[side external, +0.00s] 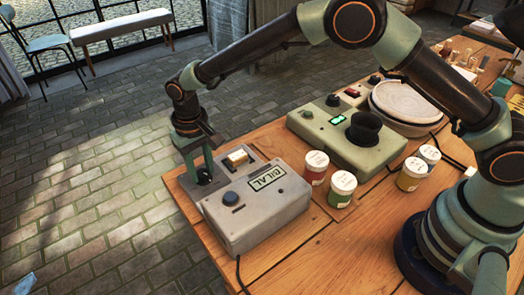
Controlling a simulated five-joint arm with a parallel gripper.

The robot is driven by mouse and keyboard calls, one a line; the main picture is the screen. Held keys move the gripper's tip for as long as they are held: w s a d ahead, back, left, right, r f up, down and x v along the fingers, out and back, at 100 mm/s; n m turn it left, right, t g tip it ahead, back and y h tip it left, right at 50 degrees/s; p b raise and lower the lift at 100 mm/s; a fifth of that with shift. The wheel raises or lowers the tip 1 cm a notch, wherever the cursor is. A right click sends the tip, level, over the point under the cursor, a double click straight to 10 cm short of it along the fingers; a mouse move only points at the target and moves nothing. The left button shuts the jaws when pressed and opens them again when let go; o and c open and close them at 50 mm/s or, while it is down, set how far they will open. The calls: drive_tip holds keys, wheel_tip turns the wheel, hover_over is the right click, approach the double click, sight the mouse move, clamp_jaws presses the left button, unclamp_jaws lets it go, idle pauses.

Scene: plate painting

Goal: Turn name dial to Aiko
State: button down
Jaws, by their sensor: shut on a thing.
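A grey box (262,213) sits at the left end of the wooden table. Its name window (267,178) reads BILAL. My gripper (204,176) points down over the box's far left corner and is shut on a dark dial (205,181) there. The fingers partly hide the dial, and any marks on it cannot be made out. A separate dark round knob (230,197) on the box's near left part stands clear of my gripper. A small lit cream block (237,158) sits on top of the box.
Several paint jars (342,187) with white lids stand right of the box. Behind them is a green machine (335,145) with a green display and a dark round part. Stacked pale plates (407,100) lie farther right. The table's left edge (187,214) is close to the box.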

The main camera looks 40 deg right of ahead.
sight(202, 172)
drive_tip(key=n, duration=0.5)
drive_tip(key=shift+n, duration=0.3)
drive_tip(key=n, duration=0.4)
drive_tip(key=shift+r+n, duration=0.1)
drive_tip(key=shift+n, duration=0.2)
drive_tip(key=c, duration=0.5)
unclamp_jaws()
wheel_tip(202, 172, up, 12)
